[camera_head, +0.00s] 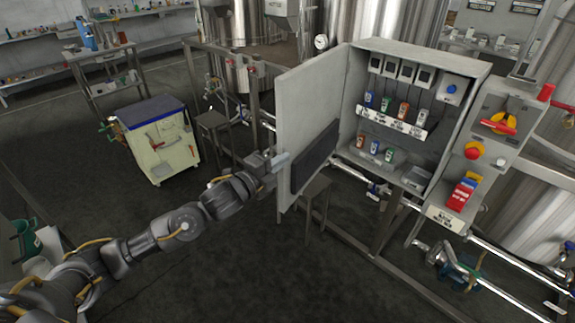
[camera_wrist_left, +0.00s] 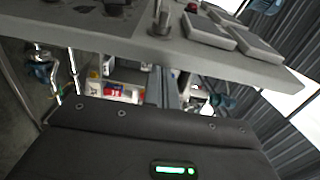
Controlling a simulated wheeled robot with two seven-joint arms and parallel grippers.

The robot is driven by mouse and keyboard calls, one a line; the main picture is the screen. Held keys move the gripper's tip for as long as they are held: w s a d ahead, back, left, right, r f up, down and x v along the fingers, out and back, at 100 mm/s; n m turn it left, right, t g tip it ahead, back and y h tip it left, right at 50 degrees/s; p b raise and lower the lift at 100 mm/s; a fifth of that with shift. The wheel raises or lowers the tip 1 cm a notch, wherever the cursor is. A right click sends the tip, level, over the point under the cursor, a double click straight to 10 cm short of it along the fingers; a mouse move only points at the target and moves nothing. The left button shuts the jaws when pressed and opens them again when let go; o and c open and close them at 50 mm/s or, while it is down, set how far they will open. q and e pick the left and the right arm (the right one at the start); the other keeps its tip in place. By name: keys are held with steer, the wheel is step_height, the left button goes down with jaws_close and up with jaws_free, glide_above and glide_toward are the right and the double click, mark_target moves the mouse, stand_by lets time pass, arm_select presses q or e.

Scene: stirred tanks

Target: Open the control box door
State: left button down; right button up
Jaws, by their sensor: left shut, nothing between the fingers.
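The grey control box (camera_head: 412,62) shows its open front in the head view, with rows of coloured switches and labels inside. Its door (camera_head: 306,95) is swung wide open to the left. A dark rectangular panel (camera_head: 314,158) is on the door's inner face. My left gripper (camera_head: 280,161) is shut and empty at the door's free left edge; I cannot tell whether it touches. The left wrist view shows the dark gripper body with a green light and a grey panel across the top. My right gripper is not in view.
A yellow and red rotary switch (camera_head: 498,122) and a red button (camera_head: 474,151) are on the box's right side. A stool (camera_head: 316,190) stands below the door. Pipes run below the box. A blue-topped cabinet (camera_head: 158,145) stands left; the floor in front is clear.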

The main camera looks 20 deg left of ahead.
arm_select(q)
steer(key=a, duration=0.2)
steer(key=w+a, duration=0.1)
steer(key=a, duration=0.1)
steer(key=shift+w+a, duration=0.15)
steer(key=shift+a, duration=0.15)
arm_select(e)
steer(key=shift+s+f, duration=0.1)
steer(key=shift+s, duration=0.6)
arm_select(q)
steer(key=shift+d, duration=0.15)
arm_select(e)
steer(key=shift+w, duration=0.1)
arm_select(q)
steer(key=b+v, duration=0.3)
steer(key=v, duration=0.6)
steer(key=shift+s+d, duration=0.3)
steer(key=shift+s, duration=0.15)
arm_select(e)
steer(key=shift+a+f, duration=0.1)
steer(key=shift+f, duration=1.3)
